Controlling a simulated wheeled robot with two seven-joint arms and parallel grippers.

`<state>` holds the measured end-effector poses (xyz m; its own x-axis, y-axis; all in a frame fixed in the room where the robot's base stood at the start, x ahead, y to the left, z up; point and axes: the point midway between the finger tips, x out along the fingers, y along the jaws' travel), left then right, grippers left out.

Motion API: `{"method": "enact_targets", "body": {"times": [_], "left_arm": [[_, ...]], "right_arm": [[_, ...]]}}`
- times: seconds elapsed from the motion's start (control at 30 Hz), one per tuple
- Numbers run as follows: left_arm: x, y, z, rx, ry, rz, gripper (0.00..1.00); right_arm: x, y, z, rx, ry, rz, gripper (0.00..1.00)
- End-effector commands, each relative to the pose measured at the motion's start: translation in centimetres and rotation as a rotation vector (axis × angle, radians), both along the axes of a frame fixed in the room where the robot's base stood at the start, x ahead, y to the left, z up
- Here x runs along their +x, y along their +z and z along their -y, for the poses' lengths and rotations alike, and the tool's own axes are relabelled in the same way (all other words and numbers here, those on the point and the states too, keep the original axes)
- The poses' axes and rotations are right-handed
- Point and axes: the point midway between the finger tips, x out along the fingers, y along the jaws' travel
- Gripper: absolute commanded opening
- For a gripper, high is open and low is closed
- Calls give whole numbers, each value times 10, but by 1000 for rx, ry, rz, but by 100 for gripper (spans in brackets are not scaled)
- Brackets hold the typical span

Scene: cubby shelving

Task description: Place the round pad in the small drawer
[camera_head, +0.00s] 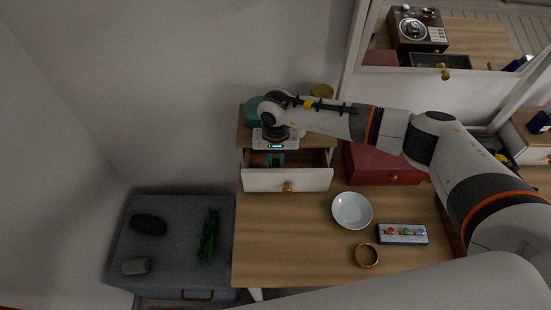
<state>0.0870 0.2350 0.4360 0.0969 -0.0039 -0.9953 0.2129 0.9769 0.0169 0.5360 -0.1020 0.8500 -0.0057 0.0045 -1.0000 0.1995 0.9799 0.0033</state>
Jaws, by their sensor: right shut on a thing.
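The small drawer (288,181) has a white front with a gold knob and is pulled open from a small wooden cabinet (243,133) on the table. The pad itself is not clearly visible, hidden by the fingers and the hand. I cannot tell whether it touches the drawer floor. My left gripper is not in view.
A red box (384,166) with a gold knob stands right of the drawer. A white bowl (352,210), a gold ring (366,255) and a tray of coloured knobs (402,234) lie on the table (290,240). A teal round object (252,109) sits on the cabinet. A grey ottoman (180,240) stands left.

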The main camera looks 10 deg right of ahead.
Motion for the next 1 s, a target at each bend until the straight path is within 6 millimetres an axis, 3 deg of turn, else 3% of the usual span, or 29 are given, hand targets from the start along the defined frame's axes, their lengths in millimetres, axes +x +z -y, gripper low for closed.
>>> {"method": "enact_targets", "body": {"times": [0.4,0.43,0.57,0.87,1.0], "left_arm": [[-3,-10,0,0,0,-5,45],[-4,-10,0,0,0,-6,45],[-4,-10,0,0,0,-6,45],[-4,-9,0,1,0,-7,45],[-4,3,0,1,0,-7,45]], "right_arm": [[0,-7,0,0,0,0,0],[0,-7,0,0,0,0,20],[0,-7,0,0,0,0,40],[0,-6,0,0,0,0,40],[0,4,0,0,-1,0,40]]}}
